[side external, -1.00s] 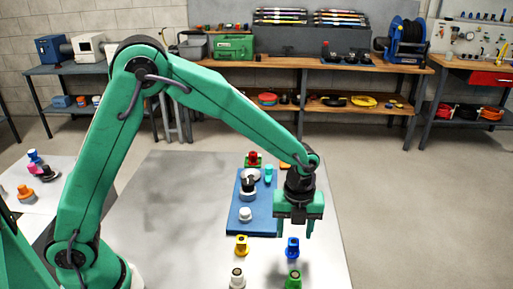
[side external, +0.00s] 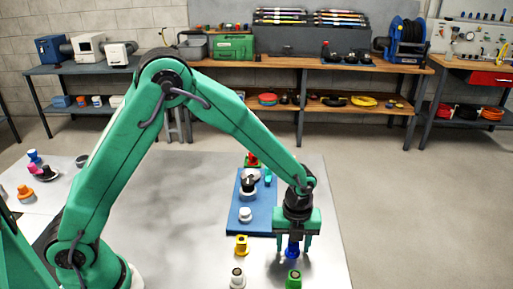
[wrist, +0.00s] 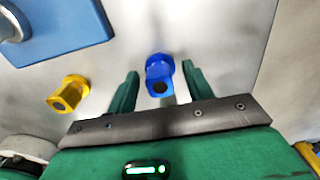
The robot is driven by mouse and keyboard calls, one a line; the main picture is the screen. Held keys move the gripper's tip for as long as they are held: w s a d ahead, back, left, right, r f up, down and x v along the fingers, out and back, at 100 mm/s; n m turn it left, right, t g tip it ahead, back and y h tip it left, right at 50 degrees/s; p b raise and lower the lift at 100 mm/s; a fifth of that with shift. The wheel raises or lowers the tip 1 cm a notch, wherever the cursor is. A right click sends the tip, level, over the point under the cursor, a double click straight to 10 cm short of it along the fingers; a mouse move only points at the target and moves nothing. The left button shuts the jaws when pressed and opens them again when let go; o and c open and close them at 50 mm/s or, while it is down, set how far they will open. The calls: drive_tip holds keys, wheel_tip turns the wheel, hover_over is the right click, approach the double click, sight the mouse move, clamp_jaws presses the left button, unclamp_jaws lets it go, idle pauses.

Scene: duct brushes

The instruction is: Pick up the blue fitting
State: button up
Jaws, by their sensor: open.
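The blue fitting (side external: 292,250) stands upright on the table at the front right, and its top is partly hidden by my gripper in the side view. My gripper (side external: 292,248) points down over it, with one finger on each side. In the wrist view the blue fitting (wrist: 160,74) lies between the two open fingers of my gripper (wrist: 160,82), with gaps visible on both sides. The fingers do not hold it.
A yellow fitting (side external: 241,245) stands to the left, a white one (side external: 237,278) at the front left, and a green one (side external: 294,279) just in front. A blue mat (side external: 262,222) with several parts lies behind. The table's left part (side external: 170,200) is clear.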

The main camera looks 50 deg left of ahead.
sight(294, 243)
drive_tip(key=c, duration=1.1)
drive_tip(key=shift+r, duration=0.2)
drive_tip(key=shift+r, duration=0.55)
drive_tip(key=r, duration=0.3)
drive_tip(key=shift+s+d+r, duration=0.1)
drive_tip(key=shift+s+d, duration=0.15)
drive_tip(key=s+d+r, duration=0.6)
drive_tip(key=s, duration=0.2)
drive_tip(key=shift+s+d+r, duration=0.2)
drive_tip(key=shift+s+d, duration=0.1)
drive_tip(key=shift+s, duration=0.05)
